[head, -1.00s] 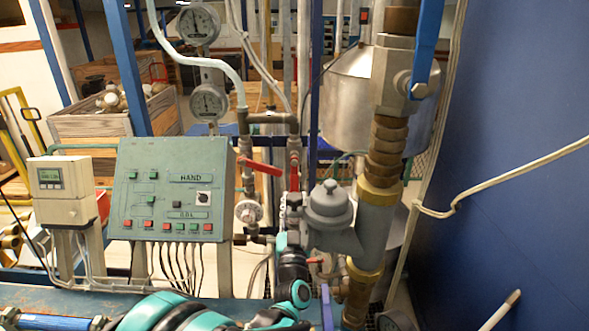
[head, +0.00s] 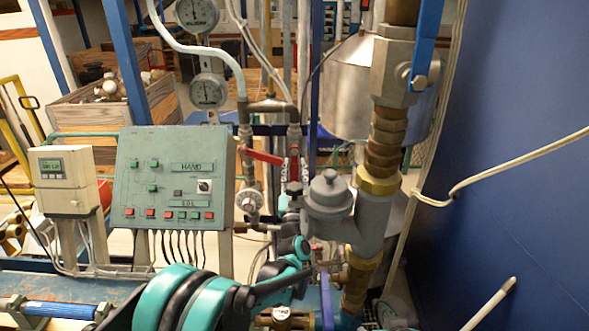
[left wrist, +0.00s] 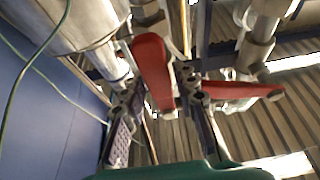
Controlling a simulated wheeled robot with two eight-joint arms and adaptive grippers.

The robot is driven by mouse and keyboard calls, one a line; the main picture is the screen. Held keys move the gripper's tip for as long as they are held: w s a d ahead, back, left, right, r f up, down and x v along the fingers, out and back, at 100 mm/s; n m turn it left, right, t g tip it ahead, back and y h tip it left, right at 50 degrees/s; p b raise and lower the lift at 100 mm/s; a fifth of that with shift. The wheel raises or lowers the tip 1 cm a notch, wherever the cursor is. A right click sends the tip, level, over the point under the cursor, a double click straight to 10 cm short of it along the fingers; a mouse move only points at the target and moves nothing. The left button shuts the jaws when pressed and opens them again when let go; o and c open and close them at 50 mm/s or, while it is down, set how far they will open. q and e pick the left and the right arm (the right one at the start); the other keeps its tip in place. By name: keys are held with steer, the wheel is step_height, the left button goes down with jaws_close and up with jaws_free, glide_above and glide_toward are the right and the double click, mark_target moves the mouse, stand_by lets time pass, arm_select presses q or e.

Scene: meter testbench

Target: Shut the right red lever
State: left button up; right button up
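The right red lever (head: 294,168) hangs on its valve on the right pipe, pointing down towards me. My left gripper (head: 294,182) is up at the right lever. In the left wrist view, the right lever (left wrist: 153,68) lies between the two spread fingers of my left gripper (left wrist: 160,85), with a visible gap on at least one side. The left lever (left wrist: 232,90) is outside the fingers, to the right there. Contact cannot be told. My right gripper is not in view.
A green control box (head: 172,190) and a white meter (head: 63,180) stand to the left. A grey valve body (head: 328,195) and a thick brass pipe (head: 385,145) are close on the right. A blue wall (head: 510,150) closes off the right side.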

arm_select(q)
jaws_close()
steer(key=shift+d+f+n+y+b, duration=0.1)
steer(key=shift+d+n+y+b, duration=0.35)
steer(key=shift+n, duration=0.45)
steer(key=n+y, duration=0.1)
steer(key=n, duration=0.1)
steer(key=d+n+y, duration=0.1)
steer(key=n, duration=0.1)
steer(key=d+r+n+y+b, duration=0.1)
steer(key=n, duration=0.1)
steer(key=shift+n+g, duration=0.3)
steer(key=shift+g, duration=0.1)
steer(key=shift+o, duration=1.2)
jaws_free()
steer(key=shift+s+f, duration=0.1)
